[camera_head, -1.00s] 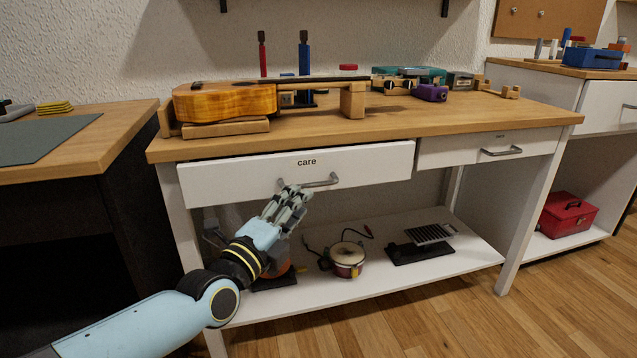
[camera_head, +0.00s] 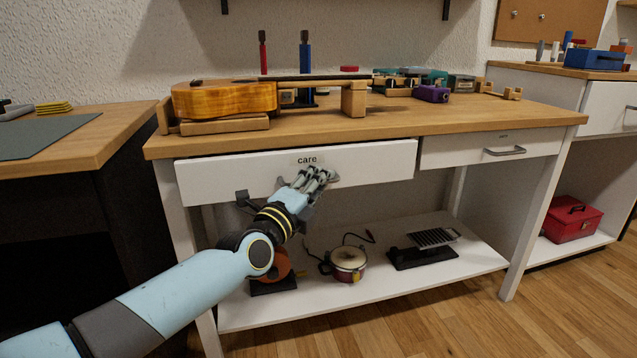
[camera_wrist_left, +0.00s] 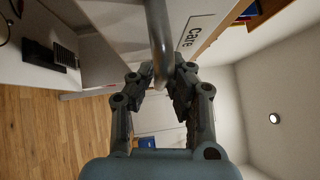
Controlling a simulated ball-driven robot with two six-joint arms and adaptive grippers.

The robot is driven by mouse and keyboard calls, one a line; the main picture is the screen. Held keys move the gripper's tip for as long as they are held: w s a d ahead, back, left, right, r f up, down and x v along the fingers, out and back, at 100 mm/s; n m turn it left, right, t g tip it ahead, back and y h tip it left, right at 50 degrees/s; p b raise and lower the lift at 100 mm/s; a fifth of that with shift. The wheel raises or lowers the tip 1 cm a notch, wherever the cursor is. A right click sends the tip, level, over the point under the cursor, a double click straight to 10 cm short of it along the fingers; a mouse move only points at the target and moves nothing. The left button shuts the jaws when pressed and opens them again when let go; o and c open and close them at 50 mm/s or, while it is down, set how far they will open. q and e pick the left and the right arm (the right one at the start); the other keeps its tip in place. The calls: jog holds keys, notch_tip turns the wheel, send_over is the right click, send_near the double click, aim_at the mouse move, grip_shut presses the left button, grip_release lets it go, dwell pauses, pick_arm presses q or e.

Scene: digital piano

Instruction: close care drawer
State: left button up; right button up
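The white care drawer (camera_head: 230,177) sits under the wooden tabletop, on the left of the bench. The head view does not clearly show how far it stands out. Its "care" label also shows in the left wrist view (camera_wrist_left: 196,38). My left gripper (camera_head: 318,178) is at the drawer front and covers most of the metal handle. In the left wrist view the handle bar (camera_wrist_left: 158,35) runs between the two fingers (camera_wrist_left: 162,80), which are drawn in close on either side of it. My right gripper is not in view.
A second drawer (camera_head: 475,153) with its own handle is at the right. The lower shelf (camera_head: 370,284) holds a round pot (camera_head: 346,262) and a black rack (camera_head: 424,256).

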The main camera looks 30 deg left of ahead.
pick_arm(q)
grip_shut()
jog(key=shift+f, duration=0.1)
jog(key=w+a, duration=0.2)
jog(key=a, duration=0.1)
jog(key=shift+w, duration=0.25)
jog(key=shift+o, duration=2.4)
grip_release()
jog(key=shift+a, duration=0.1)
